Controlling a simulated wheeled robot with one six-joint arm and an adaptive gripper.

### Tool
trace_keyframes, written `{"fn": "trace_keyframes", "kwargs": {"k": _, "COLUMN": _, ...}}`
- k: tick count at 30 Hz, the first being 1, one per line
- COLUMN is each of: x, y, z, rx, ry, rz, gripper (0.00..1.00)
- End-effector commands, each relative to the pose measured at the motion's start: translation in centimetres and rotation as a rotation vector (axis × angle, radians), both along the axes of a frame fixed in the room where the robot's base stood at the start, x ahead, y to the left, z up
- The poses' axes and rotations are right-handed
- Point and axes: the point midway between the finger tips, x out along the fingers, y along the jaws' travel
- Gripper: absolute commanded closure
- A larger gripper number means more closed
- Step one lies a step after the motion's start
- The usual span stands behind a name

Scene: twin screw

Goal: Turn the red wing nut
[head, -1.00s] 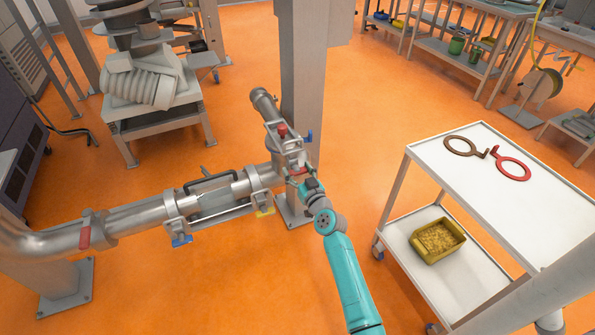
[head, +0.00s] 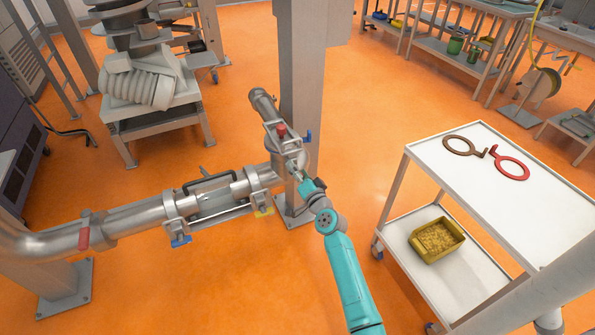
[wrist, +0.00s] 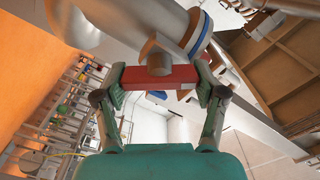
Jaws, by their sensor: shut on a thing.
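The red wing nut (wrist: 183,76) is a red bar with a round grey stud in its middle, in the wrist view. It lies across the gap between the two fingers. My gripper (wrist: 160,78) is shut on it, one finger pad against each end. In the head view my gripper (head: 298,177) is at the pipe joint (head: 286,148) in front of the grey column, and the wing nut cannot be made out there.
A red part (head: 281,131) and a blue one (head: 309,135) sit above my gripper. A white cart (head: 540,220) stands right. Orange floor between is clear.

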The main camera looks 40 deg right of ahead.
Motion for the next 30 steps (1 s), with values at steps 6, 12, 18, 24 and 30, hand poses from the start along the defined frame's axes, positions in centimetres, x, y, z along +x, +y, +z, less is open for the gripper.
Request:
{"fn": "trace_keyframes", "kwargs": {"k": 6, "x": -0.03, "y": -0.14, "z": -0.08, "rx": 0.196, "ry": -0.057, "rz": -0.002, "gripper": 0.64}}
{"fn": "trace_keyframes", "kwargs": {"k": 12, "x": -0.04, "y": -0.18, "z": -0.20, "rx": 0.378, "ry": -0.110, "rz": -0.002, "gripper": 0.64}}
{"fn": "trace_keyframes", "kwargs": {"k": 18, "x": -0.06, "y": -0.20, "z": -0.34, "rx": 0.560, "ry": -0.162, "rz": -0.002, "gripper": 0.64}}
{"fn": "trace_keyframes", "kwargs": {"k": 24, "x": -0.06, "y": -0.20, "z": -0.48, "rx": 0.744, "ry": -0.214, "rz": -0.002, "gripper": 0.64}}
{"fn": "trace_keyframes", "kwargs": {"k": 30, "x": -0.06, "y": -0.17, "z": -0.62, "rx": 0.926, "ry": -0.267, "rz": -0.002, "gripper": 0.64}}
